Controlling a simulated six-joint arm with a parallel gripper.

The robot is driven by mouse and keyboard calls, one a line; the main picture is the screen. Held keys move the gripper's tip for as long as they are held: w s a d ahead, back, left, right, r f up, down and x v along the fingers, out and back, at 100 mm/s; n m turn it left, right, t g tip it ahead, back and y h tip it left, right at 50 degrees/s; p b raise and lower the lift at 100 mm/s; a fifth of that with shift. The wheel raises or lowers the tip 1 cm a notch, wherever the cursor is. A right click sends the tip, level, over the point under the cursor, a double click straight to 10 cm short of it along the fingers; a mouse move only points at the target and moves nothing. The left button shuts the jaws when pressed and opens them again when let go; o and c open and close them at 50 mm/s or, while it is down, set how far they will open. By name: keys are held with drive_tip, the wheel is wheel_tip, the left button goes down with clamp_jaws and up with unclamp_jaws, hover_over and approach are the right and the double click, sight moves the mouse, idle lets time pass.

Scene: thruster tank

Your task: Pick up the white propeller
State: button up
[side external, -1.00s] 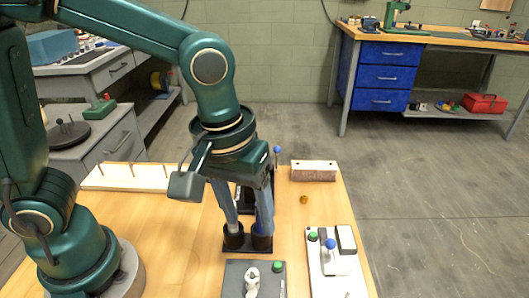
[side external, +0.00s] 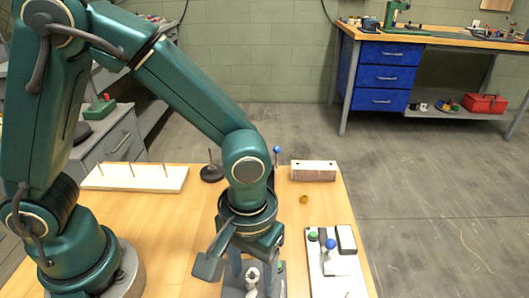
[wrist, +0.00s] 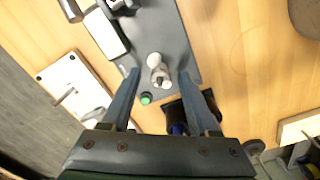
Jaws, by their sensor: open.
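A small white piece, apparently the white propeller (side external: 252,274), stands on a dark grey plate. In the wrist view the propeller (wrist: 156,66) shows as a pale, rounded form on the grey plate (wrist: 178,42). My gripper (wrist: 158,78) is open, with one finger on each side of the propeller in that view. In the side view my gripper (side external: 256,282) is low over the plate, its fingers partly hiding it. I cannot tell whether the fingers touch the propeller. A green knob (wrist: 146,98) sits by the propeller near the left finger.
A white panel (side external: 325,288) with a blue-topped lever (side external: 330,244) and green button stands to the right. A block (side external: 313,171), a brass-coloured piece (side external: 304,199) and a pegged board (side external: 135,178) lie farther back. A dark base (wrist: 192,110) is close to the right finger.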

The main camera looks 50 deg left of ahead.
clamp_jaws()
drive_tip(key=shift+r, duration=0.15)
wheel_tip(320, 180, up, 9)
drive_tip(key=shift+r, duration=0.4)
drive_tip(key=shift+s, duration=0.1)
